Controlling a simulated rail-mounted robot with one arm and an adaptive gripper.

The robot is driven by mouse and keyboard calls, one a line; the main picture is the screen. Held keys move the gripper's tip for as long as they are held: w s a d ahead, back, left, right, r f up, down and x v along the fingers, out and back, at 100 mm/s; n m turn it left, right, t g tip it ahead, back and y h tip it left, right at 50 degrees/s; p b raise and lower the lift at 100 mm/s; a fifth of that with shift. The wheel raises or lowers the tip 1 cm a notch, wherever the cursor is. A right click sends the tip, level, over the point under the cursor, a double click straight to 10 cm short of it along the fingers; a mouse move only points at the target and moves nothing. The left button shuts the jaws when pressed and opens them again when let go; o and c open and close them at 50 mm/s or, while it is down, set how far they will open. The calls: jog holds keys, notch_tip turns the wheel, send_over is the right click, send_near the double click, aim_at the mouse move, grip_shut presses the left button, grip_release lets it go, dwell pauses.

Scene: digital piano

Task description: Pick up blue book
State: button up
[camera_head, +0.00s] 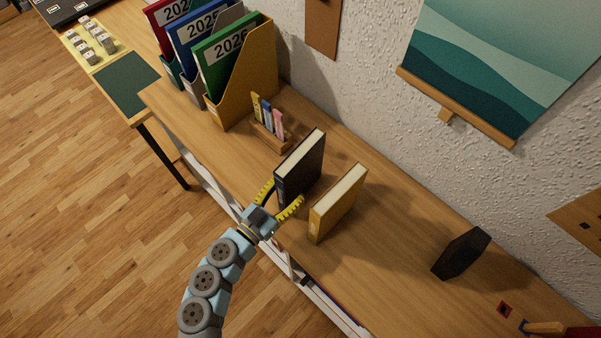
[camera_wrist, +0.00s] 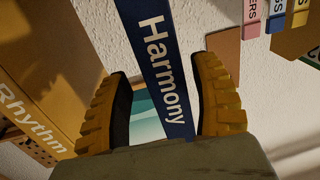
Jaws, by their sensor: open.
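The blue book (camera_head: 301,168) stands upright on the wooden shelf top, very dark in the head view. In the wrist view its navy spine (camera_wrist: 165,60) reads "Harmony" and runs between my fingers. My gripper (camera_head: 286,190) is open at the spine end of the book, with one yellow ridged finger on each side. In the wrist view my gripper (camera_wrist: 165,85) shows a gap between the left finger and the spine. The right finger is very close to the spine; I cannot tell whether it touches.
A yellow book (camera_head: 338,203), marked "Rhythm" in the wrist view (camera_wrist: 35,115), stands upright close to the right. A wooden holder (camera_head: 268,138) with coloured markers and several file boxes (camera_head: 248,80) stand behind left. A black block (camera_head: 461,253) is farther right, with clear shelf between.

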aim_at(298, 176)
jog(key=shift+w+a+x, duration=0.1)
jog(key=shift+a+x, duration=0.05)
jog(key=shift+x, duration=1.2)
jog(key=shift+w+a+x, duration=0.1)
jog(key=shift+x, duration=1.2)
grip_shut()
